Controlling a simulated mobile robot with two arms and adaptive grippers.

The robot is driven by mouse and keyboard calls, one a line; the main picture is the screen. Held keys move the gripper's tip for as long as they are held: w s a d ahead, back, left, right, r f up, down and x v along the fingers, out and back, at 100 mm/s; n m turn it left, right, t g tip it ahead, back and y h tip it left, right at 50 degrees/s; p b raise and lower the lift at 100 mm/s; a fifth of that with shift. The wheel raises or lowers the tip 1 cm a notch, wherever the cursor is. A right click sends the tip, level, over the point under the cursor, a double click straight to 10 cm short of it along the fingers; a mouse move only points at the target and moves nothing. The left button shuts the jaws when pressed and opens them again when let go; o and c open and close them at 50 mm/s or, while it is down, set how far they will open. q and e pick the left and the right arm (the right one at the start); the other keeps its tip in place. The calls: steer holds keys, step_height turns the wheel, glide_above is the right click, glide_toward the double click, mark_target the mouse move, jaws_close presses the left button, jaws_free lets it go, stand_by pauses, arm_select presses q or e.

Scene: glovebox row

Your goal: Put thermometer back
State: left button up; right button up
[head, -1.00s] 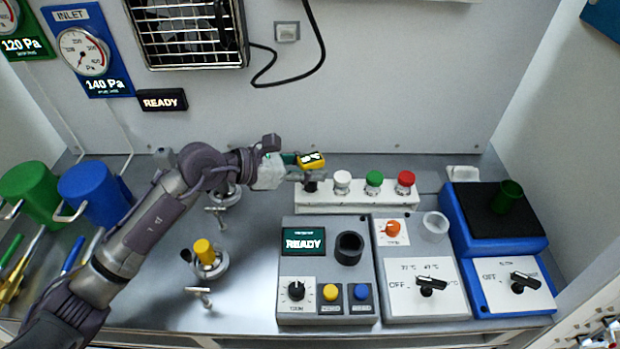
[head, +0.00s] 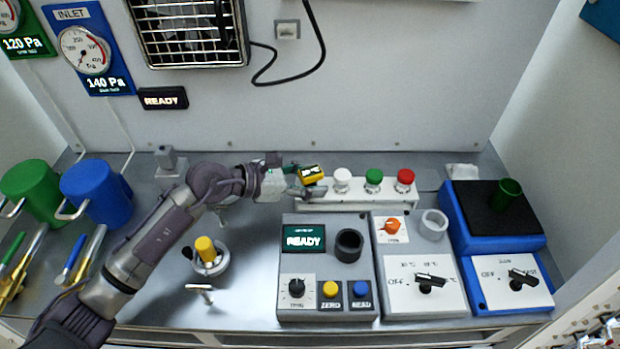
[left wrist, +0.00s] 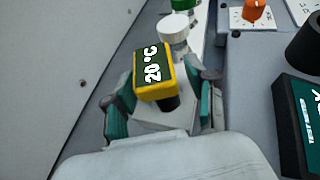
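The thermometer (head: 311,174) has a yellow head and a dark display; the left wrist view shows its head (left wrist: 155,70) reading 20 °C, with a black collar below. It stands at the left end of the white rack (head: 350,202), in line with the capped items. My left gripper (left wrist: 165,117) is around it, teal-padded fingers spread on both sides with gaps to the collar, so it looks open. In the head view my left gripper (head: 300,180) reaches it from the left. How deep the thermometer sits is hidden. My right gripper is not in view.
White, green (head: 373,178) and red (head: 405,178) capped items stand in the rack. The READY unit (head: 304,238) and dial units stand in front. A yellow-topped piece (head: 205,250) stands below my left arm. The back wall (left wrist: 70,60) is close by.

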arm_select(q)
steer(key=shift+r, duration=0.1)
steer(key=shift+a+r, duration=0.1)
steer(key=b+v, duration=0.2)
steer(key=v, duration=0.9)
steer(key=shift+s+a+r, duration=0.2)
steer(key=shift+a, duration=0.1)
